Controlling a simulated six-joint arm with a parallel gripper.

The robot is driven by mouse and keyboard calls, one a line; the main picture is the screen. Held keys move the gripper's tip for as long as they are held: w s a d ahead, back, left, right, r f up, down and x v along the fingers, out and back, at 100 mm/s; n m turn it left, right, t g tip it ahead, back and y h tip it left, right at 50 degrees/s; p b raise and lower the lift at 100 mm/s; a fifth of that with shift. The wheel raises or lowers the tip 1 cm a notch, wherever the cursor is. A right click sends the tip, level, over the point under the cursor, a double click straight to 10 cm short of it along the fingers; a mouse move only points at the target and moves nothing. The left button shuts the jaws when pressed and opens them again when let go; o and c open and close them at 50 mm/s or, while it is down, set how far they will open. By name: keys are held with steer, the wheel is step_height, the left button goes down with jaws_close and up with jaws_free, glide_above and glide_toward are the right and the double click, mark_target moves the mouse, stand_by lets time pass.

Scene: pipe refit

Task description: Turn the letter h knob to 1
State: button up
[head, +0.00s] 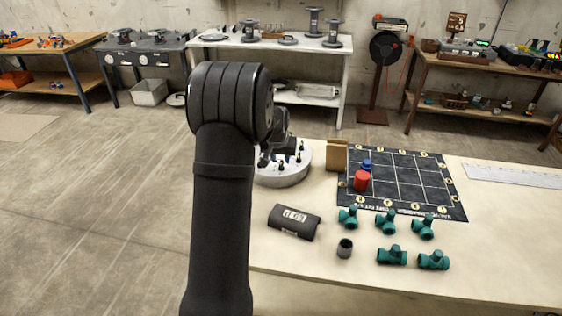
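A round white unit (286,178) stands on the table just right of my arm. Several small dark knobs with yellow marks (299,158) stand on its top. Their letters and numbers are too small to read, so I cannot tell which knob is h or where it points. My gripper (266,160) is over the left part of this unit, pointing down and partly hidden behind my arm. I cannot tell whether its fingers are open or touch a knob. My arm also hides the unit's left side.
A brown wooden block (337,155) stands right of the unit. A black grid mat (413,176) holds a red cylinder (361,181) and a blue piece (366,165). Several green pipe fittings (391,255), a dark cylinder (294,222) and a grey ring (345,248) lie in front.

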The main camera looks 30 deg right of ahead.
steer(key=shift+x, duration=1.3)
steer(key=shift+c, duration=0.4)
jaws_close()
steer(key=shift+m, duration=0.3)
steer(key=m+g, duration=0.1)
steer(key=m, duration=0.1)
steer(key=m+g+h, duration=0.1)
steer(key=m, duration=0.2)
steer(key=shift+w+a+m, duration=0.1)
steer(key=shift+w+m, duration=0.1)
steer(key=shift+m, duration=0.1)
steer(key=m+g, duration=0.2)
steer(key=m, duration=0.3)
steer(key=shift+w, duration=0.1)
steer(key=shift+m, duration=0.4)
